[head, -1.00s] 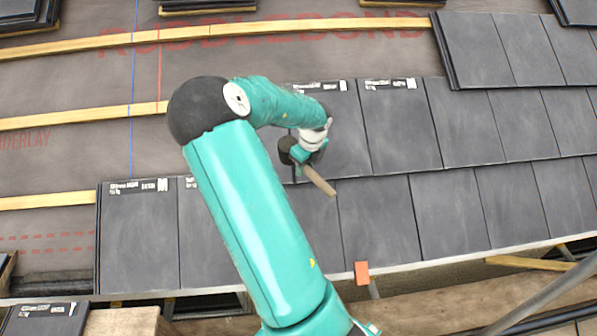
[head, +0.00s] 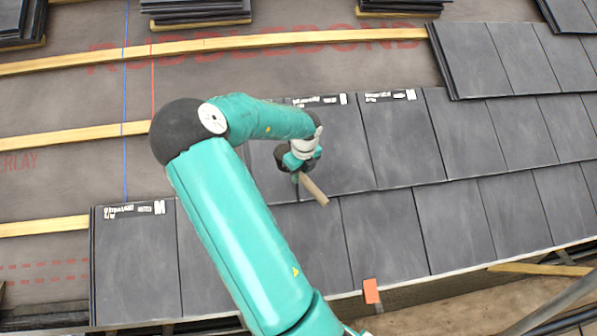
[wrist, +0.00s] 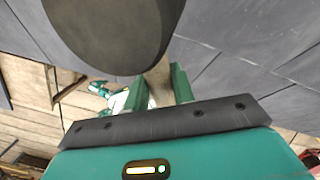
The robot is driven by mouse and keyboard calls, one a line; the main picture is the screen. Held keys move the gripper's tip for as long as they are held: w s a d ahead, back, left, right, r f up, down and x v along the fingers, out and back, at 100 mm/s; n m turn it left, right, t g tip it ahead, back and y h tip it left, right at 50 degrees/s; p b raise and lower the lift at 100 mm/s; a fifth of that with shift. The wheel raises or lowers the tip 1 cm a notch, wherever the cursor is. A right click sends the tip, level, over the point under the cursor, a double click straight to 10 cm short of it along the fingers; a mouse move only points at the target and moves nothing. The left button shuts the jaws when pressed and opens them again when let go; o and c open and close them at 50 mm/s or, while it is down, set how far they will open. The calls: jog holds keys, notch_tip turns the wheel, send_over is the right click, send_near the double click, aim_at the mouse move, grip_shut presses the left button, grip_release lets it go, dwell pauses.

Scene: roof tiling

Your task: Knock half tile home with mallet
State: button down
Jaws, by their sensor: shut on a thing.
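My gripper (head: 302,170) is shut on the handle of a mallet (head: 313,190). The wooden handle points down and right in the head view, over the tiles. In the wrist view the mallet's dark round head (wrist: 105,30) fills the upper left, and the handle passes between my gripper's teal fingers (wrist: 164,85). A dark tile (head: 263,172) at the left end of the upper laid course lies beside the mallet. My arm covers part of it, so I cannot tell whether it is the half tile. Contact between mallet and tile cannot be told.
Laid slate-grey tiles (head: 450,215) cover the right side in overlapping courses. Wooden battens (head: 75,137) cross bare underlay (head: 60,175) on the left. Tile stacks (head: 195,10) stand along the top. An orange block (head: 371,291) sits at the eaves edge.

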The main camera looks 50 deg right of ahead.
jog(key=shift+w+d+f, duration=0.2)
jog(key=shift+d+f, duration=0.2)
jog(key=shift+f, duration=0.35)
jog(key=shift+w+d+f, duration=0.25)
jog(key=shift+w+f, duration=0.1)
jog(key=shift+f, duration=0.3)
jog(key=shift+w+d+f, duration=0.25)
jog(key=shift+w+f, duration=0.1)
jog(key=shift+f, duration=0.25)
jog(key=shift+s, duration=0.1)
notch_tip(320, 180, down, 5)
jog(key=w+d, duration=0.2)
jog(key=shift+s+a+r, duration=0.55)
jog(key=shift+r, duration=0.75)
jog(key=shift+s+a+r, duration=0.5)
jog(key=shift+r, duration=0.85)
jog(key=shift+s+a+r, duration=0.55)
jog(key=shift+r, duration=0.75)
jog(key=shift+s, duration=0.15)
